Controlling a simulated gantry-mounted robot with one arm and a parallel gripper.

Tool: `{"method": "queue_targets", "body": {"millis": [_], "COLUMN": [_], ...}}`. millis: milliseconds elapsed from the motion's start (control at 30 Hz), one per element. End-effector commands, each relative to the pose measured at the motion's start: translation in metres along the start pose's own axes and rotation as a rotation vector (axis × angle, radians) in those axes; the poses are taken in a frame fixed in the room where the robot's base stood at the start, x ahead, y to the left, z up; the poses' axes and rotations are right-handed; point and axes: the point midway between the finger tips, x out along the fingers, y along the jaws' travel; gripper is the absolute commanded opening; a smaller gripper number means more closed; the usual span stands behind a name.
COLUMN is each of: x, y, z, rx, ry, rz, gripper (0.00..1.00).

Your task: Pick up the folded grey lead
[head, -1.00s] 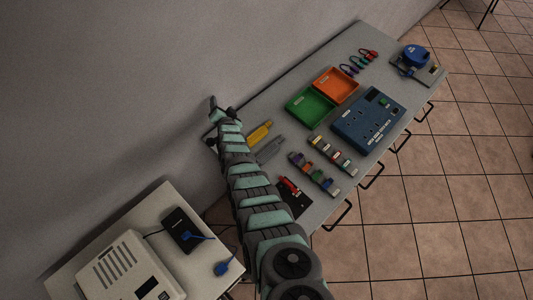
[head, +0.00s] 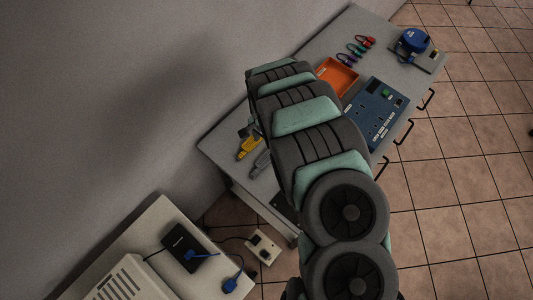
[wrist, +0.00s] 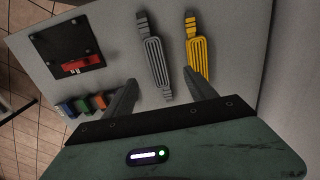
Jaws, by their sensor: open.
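The folded grey lead (wrist: 155,58) lies on the grey bench in the wrist view, a flat looped bundle with a dark plug end at the top. In the head view only part of the grey lead (head: 261,163) shows beside my arm. A similar folded yellow lead (wrist: 198,50) lies just to its right, and also shows in the head view (head: 248,147). My gripper (wrist: 160,90) is open and empty, with the grey lead's lower end seen between its fingers. The right finger overlaps the yellow lead's lower end in the picture. The height above the bench is unclear.
A black plate with a red piece (wrist: 80,63) and several coloured blocks (wrist: 85,104) lie left of the grey lead. The orange tray (head: 338,77) and blue socket panel (head: 377,112) are farther along the bench (head: 380,25). My arm hides the bench's middle.

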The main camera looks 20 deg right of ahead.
Motion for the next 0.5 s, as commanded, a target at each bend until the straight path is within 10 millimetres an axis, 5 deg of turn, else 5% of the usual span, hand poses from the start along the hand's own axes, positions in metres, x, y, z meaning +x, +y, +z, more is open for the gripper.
{"method": "queue_targets", "body": {"millis": [233,500], "x": [0.035,0.046], "y": [-0.001,-0.001], "z": [0.003,0.0], "rx": [-0.002,-0.001], "ry": [-0.005,0.001], "rz": [-0.002,-0.004], "gripper": [0.65,0.65]}}
